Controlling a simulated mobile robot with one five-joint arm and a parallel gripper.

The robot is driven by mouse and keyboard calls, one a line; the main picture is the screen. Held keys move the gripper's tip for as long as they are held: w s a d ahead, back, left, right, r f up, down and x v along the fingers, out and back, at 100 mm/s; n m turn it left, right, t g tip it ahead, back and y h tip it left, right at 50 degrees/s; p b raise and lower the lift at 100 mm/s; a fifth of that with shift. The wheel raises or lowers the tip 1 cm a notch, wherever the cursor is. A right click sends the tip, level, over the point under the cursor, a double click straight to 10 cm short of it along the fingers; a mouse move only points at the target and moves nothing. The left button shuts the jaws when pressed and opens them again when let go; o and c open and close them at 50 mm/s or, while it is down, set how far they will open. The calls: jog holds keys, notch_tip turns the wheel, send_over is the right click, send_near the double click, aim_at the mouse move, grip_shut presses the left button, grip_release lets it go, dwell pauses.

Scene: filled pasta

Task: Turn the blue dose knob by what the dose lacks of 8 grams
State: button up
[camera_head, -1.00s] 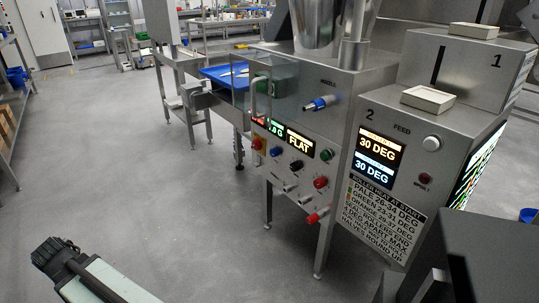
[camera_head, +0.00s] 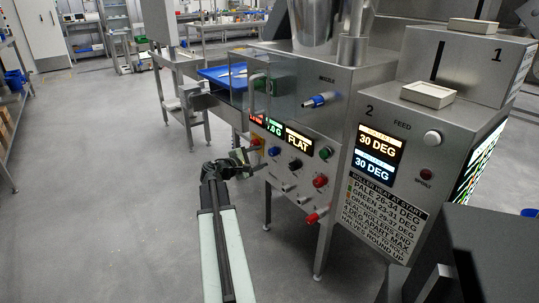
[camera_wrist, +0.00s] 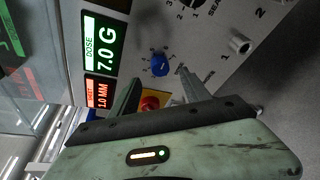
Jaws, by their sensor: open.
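The blue dose knob (camera_wrist: 160,66) is on the grey panel in the wrist view, with small numbers around it. It also shows in the head view (camera_head: 274,151). The green dose display (camera_wrist: 104,44) reads 7.0 G. My gripper (camera_head: 253,160) is in front of the panel, just left of the blue knob in the head view. In the wrist view my gripper (camera_wrist: 157,92) has its two fingers apart and empty, and the knob lies beyond their tips, untouched as far as I can tell.
A red button on a yellow base (camera_wrist: 150,103) shows between my fingers. A red display (camera_wrist: 97,92) reads 1.0 MM. Black (camera_head: 295,164), green (camera_head: 326,153) and red (camera_head: 320,181) knobs sit close by on the panel. Open floor lies to the left.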

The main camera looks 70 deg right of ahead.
aim_at(271, 152)
jog(key=b+x, duration=0.1)
jog(key=x, duration=0.5)
jog(key=shift+d+f, duration=0.1)
jog(key=shift+d, duration=0.05)
grip_shut()
jog(key=shift+s+d, duration=0.1)
jog(key=shift+d, duration=0.2)
jog(key=shift+a+f+b, duration=0.1)
jog(key=shift+a+b, duration=0.2)
jog(key=shift+a, duration=0.05)
jog(key=shift+a+f+m+h+b, duration=0.1)
jog(key=shift+f+m+h+b, duration=0.15)
jog(key=shift+m+b, duration=0.6)
jog(key=m+h+b, duration=0.1)
jog(key=m+b, duration=0.1)
jog(key=m, duration=0.1)
jog(key=shift+m+h, duration=0.25)
jog(key=shift+m, duration=0.1)
jog(key=shift+m+t+h+b, duration=0.3)
jog(key=shift+m+b, duration=0.6)
jog(key=shift+m, duration=0.2)
jog(key=shift+r, duration=0.1)
